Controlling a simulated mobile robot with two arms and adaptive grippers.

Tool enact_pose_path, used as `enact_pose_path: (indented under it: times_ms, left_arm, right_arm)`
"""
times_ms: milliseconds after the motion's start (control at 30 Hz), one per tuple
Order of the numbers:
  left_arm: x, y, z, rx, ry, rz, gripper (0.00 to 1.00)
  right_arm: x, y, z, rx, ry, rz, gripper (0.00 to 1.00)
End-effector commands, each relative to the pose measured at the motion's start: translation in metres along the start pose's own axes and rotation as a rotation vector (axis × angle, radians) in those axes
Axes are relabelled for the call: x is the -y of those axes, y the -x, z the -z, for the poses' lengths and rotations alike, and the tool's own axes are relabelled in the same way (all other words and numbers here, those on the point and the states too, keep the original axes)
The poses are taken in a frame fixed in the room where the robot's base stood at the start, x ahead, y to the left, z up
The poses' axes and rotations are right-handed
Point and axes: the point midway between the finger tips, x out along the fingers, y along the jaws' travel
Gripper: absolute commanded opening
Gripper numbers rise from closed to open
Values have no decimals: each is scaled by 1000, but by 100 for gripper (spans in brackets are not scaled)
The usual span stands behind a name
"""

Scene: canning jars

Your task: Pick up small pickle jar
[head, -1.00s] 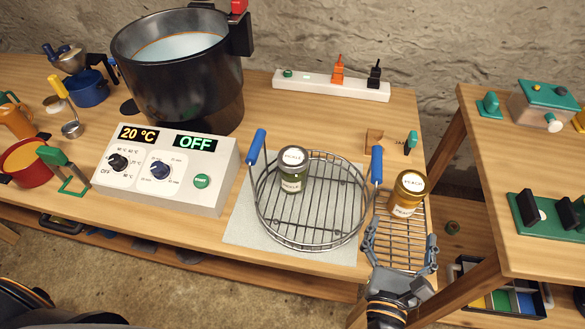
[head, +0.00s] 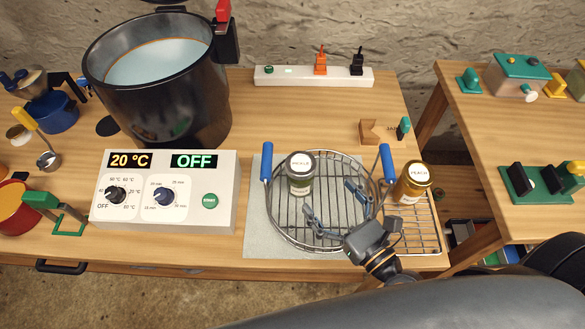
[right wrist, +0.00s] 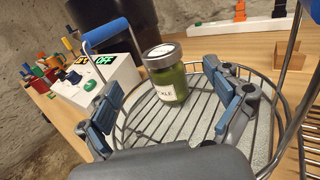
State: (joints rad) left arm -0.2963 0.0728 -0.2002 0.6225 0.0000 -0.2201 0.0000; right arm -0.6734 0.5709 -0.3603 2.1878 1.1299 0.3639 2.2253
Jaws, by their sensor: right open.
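The small pickle jar (head: 300,175), with green contents and a grey lid, stands upright inside the round wire basket (head: 318,249) at its back left part. It also shows in the right wrist view (right wrist: 170,82), with its label partly readable. My right gripper (head: 333,206) is open and empty over the basket, to the front right of the jar. In the right wrist view the jar stands beyond the open fingers (right wrist: 165,110), apart from them. My left gripper is not in view.
A peach jar (head: 411,184) stands on a wire rack (head: 425,226) right of the basket. The basket's blue handles (head: 266,162) rise on both sides. A control box (head: 225,165) and a big black pot (head: 150,100) are at the left. A power strip (head: 290,77) lies behind.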

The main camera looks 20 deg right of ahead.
Motion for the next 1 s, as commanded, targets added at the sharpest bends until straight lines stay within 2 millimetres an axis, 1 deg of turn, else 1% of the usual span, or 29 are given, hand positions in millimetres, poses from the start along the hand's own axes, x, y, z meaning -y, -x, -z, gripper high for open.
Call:
enact_pose_path:
  times_ms: [33,100,233,300,467,667,800,900,1000]
  left_arm:
    - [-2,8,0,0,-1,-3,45]
    - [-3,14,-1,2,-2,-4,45]
    - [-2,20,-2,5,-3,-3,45]
    - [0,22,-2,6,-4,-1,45]
    - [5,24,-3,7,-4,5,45]
    - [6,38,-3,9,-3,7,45]
    - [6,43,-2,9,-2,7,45]
    - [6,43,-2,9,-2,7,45]
    - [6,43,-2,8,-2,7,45]
  right_arm:
    - [1,-12,-6,6,0,5,91]
    - [1,-25,-5,5,-1,5,91]
    - [0,-45,-4,3,0,3,91]
    - [0,-52,-3,3,-1,3,91]
    - [0,-61,-1,1,0,1,91]
    - [0,-88,-2,3,1,2,91]
    - [0,-104,0,2,0,1,91]
    - [-1,-109,2,0,0,0,91]
    - [-1,-110,2,0,0,0,91]
